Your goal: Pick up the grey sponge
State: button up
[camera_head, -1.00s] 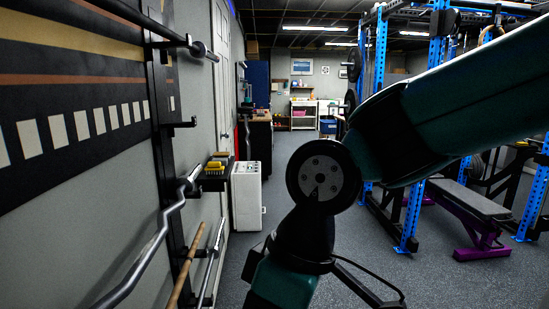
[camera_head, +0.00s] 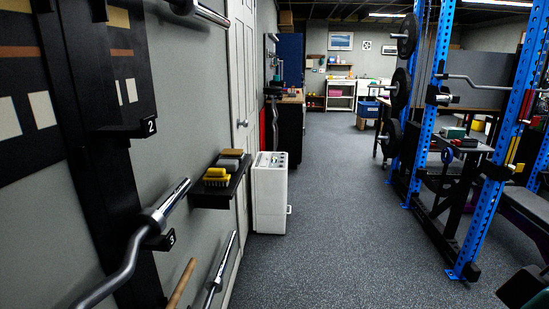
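A small black wall shelf (camera_head: 212,196) holds several sponge-like blocks left of centre in the head view. A grey block (camera_head: 228,165), which looks like the grey sponge, lies there behind a yellow block (camera_head: 216,174). A tan block (camera_head: 233,153) is at the back of the shelf. A yellowish brush-like item is at the front, under the yellow block. My gripper is not in view. Only a dark green piece, likely of my arm, shows at the lower right corner, well away from the shelf.
A white cabinet-like unit (camera_head: 270,195) stands on the floor just right of the shelf. Barbells (camera_head: 150,228) on a wall rack jut out at the left. A blue power rack (camera_head: 410,120) stands at the right. The floor (camera_head: 330,215) between is clear.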

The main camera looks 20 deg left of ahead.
aim_at(231, 166)
jog(key=z, duration=0.1)
jog(key=i, duration=1.15)
jog(key=u, duration=0.8)
jog(key=i, duration=0.9)
jog(key=u, duration=1.05)
jog(key=i, duration=0.3)
jog(key=u, duration=0.3)
